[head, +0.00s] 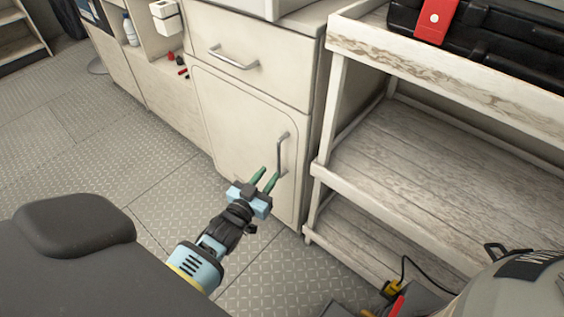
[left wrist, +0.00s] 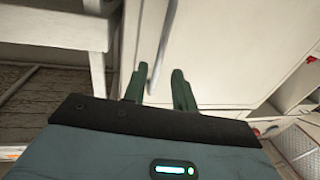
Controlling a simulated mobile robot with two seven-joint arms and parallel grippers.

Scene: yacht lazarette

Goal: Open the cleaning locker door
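The cleaning locker door (head: 232,125) is a cream panel with rounded corners below a drawer, and it looks shut. Its upright metal bar handle (head: 282,152) is near the door's right edge. My left gripper (head: 267,180) is open, with two green fingers pointing at the lower part of the handle. In the left wrist view the handle (left wrist: 166,45) runs down between the two fingers of the gripper (left wrist: 160,82), nearer the left finger at its lower end. I cannot tell whether the fingertips reach around the bar or stop short of it. My right gripper is not in view.
A drawer with a metal handle (head: 233,60) is above the door. A whitewashed wooden shelf unit (head: 400,150) stands close on the right, with a black case (head: 495,50) on top. Tools lie low at the bottom right. The chequer-plate floor (head: 150,180) before the door is clear.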

